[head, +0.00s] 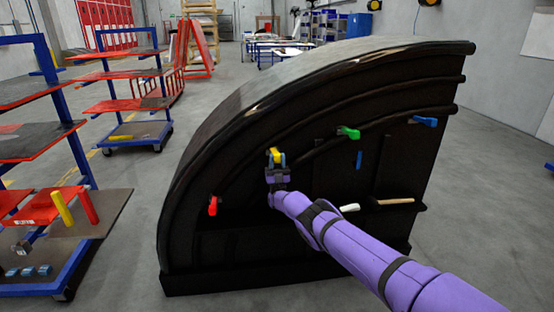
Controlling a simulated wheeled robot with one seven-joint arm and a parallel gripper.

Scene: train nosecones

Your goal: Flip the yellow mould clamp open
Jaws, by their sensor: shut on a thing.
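The large black curved mould (330,100) stands in the middle of the head view, with its flat ribbed side facing me. The yellow mould clamp (274,153) sits on this side, left of its middle, below the curved rim. My gripper (277,163) is at the yellow clamp, at the end of my purple arm, and is shut on it. The fingers and wrist hide the clamp's lower part. Its handle angle is too small to tell.
Other clamps on the mould are red (213,206), green (348,132) and blue (423,121). A white-headed tool with a wooden handle (394,201) lies on a lower ledge. Blue-framed shelf carts (60,120) stand at left. Grey floor is open around the mould.

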